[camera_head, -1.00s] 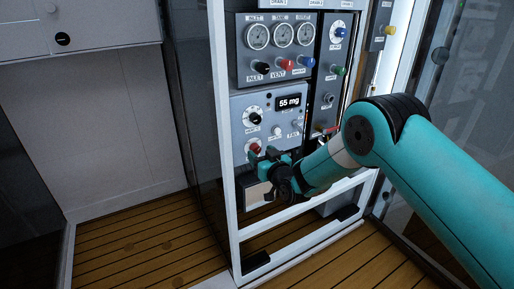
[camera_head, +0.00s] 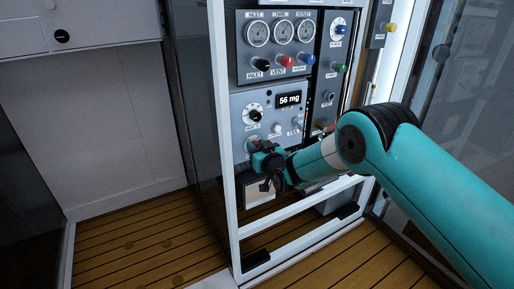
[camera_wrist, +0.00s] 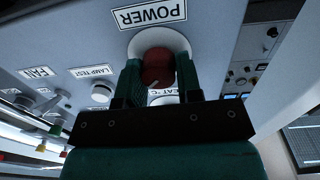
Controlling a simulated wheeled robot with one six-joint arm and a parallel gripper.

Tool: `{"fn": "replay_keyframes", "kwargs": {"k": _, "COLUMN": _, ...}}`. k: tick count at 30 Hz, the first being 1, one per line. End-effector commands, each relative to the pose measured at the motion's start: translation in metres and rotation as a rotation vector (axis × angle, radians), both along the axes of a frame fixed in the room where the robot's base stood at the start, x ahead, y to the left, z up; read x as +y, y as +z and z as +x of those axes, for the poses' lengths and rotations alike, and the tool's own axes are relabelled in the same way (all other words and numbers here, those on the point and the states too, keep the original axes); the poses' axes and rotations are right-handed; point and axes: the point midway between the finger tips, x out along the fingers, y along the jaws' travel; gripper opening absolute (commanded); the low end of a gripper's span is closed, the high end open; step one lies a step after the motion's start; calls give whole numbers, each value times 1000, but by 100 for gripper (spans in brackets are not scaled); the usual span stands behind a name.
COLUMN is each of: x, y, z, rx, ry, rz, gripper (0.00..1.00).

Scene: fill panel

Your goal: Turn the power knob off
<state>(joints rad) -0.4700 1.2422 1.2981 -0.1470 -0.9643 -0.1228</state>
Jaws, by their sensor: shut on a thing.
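The power knob (camera_wrist: 157,68) is red and sits on a pale round base under the POWER label (camera_wrist: 150,15) in the wrist view. My gripper (camera_wrist: 159,78) has its two teal fingers on either side of the red knob and is shut on it. In the head view, my gripper (camera_head: 256,147) is at the lower left of the grey panel (camera_head: 240,115), and it mostly hides the knob. The knob's exact setting cannot be told.
A heat dial (camera_head: 253,115) is just above my gripper. Fan and lamp-test knobs (camera_wrist: 102,92) are close beside it in the wrist view. Upper gauges and coloured valve knobs (camera_head: 286,62) are above. The white rack frame (camera_head: 226,200) borders the panel.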

Motion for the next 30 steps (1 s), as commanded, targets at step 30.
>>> {"fn": "replay_keyframes", "kwargs": {"k": 30, "x": 2, "y": -6, "z": -2, "rx": -401, "ry": 0, "rz": -592, "gripper": 9}}
